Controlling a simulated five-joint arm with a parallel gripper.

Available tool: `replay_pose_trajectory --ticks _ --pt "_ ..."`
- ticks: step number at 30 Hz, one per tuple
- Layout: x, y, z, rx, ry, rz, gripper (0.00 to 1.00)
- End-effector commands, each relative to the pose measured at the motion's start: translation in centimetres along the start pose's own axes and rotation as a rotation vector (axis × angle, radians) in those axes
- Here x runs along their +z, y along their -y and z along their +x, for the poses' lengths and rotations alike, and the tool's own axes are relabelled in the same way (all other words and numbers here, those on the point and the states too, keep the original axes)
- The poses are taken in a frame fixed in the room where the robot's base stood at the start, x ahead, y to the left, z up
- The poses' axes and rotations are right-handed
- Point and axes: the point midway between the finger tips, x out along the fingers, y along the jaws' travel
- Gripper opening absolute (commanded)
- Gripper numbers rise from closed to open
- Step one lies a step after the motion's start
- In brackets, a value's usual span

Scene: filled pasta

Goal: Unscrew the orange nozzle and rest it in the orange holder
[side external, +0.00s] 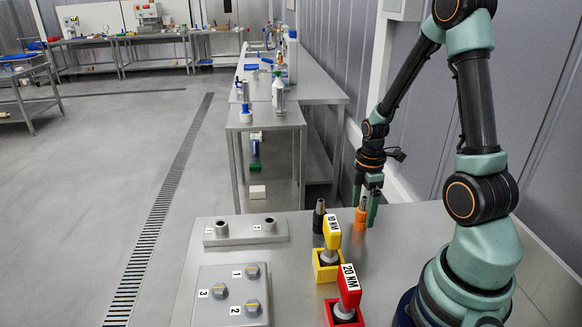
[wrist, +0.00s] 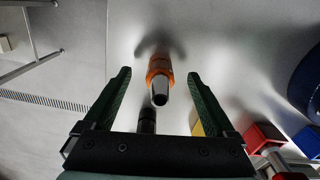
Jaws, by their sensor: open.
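An orange piece with a grey metal tip (side external: 361,214) stands upright on the bench, and it also shows in the wrist view (wrist: 160,68). I cannot tell where the orange nozzle ends and the orange holder begins, or whether both are there. My gripper (side external: 366,204) points down at it with the fingers on either side. In the wrist view my open gripper (wrist: 160,76) has the orange piece between its fingers, with a clear gap on both sides. No contact shows. In the side view a finger partly covers the piece.
A dark nozzle (side external: 319,216) stands left of the orange piece. A yellow 10 NM tool (side external: 332,232) and a red 20 NM tool (side external: 349,284) stand nearer the camera. A plate with two posts (side external: 245,240) and a block with numbered knobs (side external: 232,303) lie at left.

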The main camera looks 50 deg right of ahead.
Motion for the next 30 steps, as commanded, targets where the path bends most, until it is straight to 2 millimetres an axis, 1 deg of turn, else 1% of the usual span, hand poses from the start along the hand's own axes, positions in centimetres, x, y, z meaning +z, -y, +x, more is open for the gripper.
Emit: replay_pose_trajectory --ticks 3,24,30 --pt "0.0 -0.1 -0.9 0.003 0.0 0.0 0.9" --pt "0.0 -0.1 -6.0 0.003 0.0 0.0 0.9" --pt "0.0 0.0 -6.6 0.001 0.0 0.0 0.9"
